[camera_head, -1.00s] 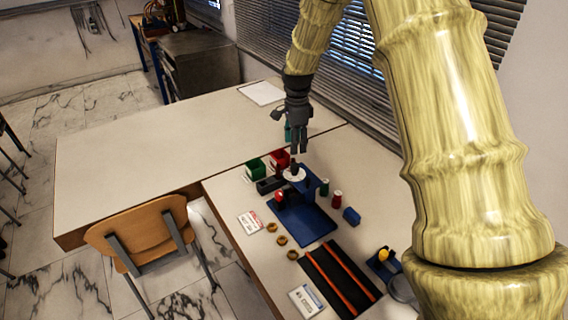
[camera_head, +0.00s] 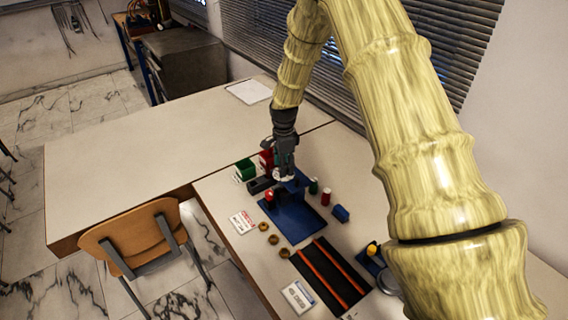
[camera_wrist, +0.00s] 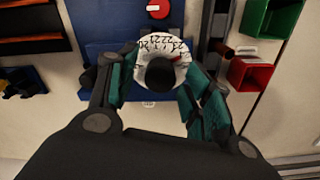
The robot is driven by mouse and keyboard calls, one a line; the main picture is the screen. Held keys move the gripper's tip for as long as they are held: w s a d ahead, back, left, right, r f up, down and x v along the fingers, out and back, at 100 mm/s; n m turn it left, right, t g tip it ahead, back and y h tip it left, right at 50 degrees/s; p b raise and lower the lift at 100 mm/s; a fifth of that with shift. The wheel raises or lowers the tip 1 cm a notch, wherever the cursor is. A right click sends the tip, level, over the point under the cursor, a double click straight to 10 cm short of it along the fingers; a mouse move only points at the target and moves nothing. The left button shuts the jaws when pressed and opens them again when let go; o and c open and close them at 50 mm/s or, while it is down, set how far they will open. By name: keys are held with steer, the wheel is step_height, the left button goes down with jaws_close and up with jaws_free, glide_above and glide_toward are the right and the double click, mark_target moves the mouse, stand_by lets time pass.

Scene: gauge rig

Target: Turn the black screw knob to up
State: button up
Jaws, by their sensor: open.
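The black screw knob (camera_wrist: 160,74) sits in the middle of a white round dial with numbers (camera_wrist: 152,47) in the wrist view. A red mark shows on the dial to the right of the knob. My gripper (camera_wrist: 160,88) is open, with one teal-padded finger on each side of the knob and dial. I cannot tell whether either finger touches them. In the head view my gripper (camera_head: 283,172) is down over the white dial (camera_head: 284,178) on the blue rig (camera_head: 295,222), and its fingers hide the knob.
A red button (camera_wrist: 158,9) stands on the rig beside the dial. A green bin (camera_wrist: 272,17) and a red bin (camera_wrist: 252,73) are close by. Red and green cylinders (camera_head: 326,196) stand right of the rig. Brass rings (camera_head: 263,226) and a black rack with orange rails (camera_head: 328,273) lie nearer.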

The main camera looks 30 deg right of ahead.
steer(key=c, duration=1.1)
steer(key=shift+o, duration=0.2)
